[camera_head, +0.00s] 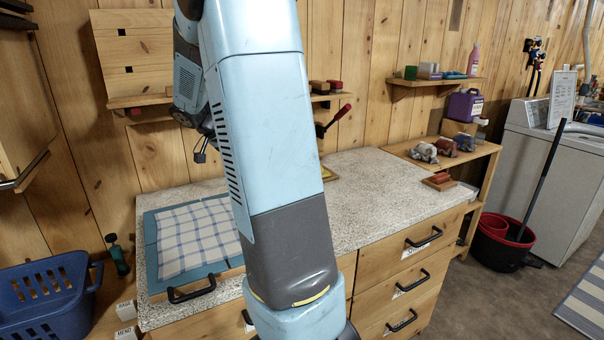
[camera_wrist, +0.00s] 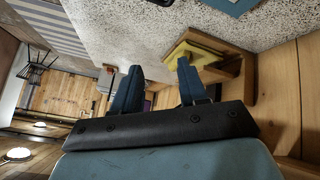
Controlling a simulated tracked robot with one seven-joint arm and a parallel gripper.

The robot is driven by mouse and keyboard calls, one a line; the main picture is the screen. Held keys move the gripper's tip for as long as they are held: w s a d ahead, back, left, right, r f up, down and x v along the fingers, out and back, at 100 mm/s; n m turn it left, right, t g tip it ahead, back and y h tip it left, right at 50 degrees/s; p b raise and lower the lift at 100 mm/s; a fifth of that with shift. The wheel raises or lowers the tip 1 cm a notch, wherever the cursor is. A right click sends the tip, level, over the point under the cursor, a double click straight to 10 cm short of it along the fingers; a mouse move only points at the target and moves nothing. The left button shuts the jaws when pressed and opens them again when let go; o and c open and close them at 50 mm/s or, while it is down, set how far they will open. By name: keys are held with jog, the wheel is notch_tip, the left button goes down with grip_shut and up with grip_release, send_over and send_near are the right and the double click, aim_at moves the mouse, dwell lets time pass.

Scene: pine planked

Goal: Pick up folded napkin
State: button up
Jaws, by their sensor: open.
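A white cloth with blue checks (camera_head: 195,238) lies flat on a blue board at the left of the speckled counter in the head view. A flat yellow piece (camera_wrist: 205,53) sits in a small wooden holder (camera_wrist: 232,67) in the wrist view; I cannot tell which of these two is the folded napkin. My gripper (camera_wrist: 159,67) is open, its two dark blue fingers apart with nothing held between them. The holder is just beyond and beside the right finger.
The speckled counter (camera_head: 385,190) is mostly clear right of my arm. A small wooden tray with reddish blocks (camera_head: 439,181) stands at its right end. A blue basket (camera_head: 45,297) is at the lower left. A red-rimmed bucket (camera_head: 503,240) stands on the floor at right.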

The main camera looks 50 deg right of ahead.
jog(key=w+d+f+m+g+h, duration=0.1)
jog(key=w+d+f+m+h, duration=0.3)
jog(key=d, duration=0.3)
jog(key=w+d+f+m+g+h, duration=0.1)
jog(key=w+d+f+m+g, duration=0.1)
jog(key=w+d+f, duration=0.35)
jog(key=x, duration=1.4)
jog(key=shift+w+d+r, duration=0.2)
jog(key=shift+d, duration=0.05)
jog(key=shift+c, duration=0.2)
grip_shut()
jog(key=shift+r, duration=0.1)
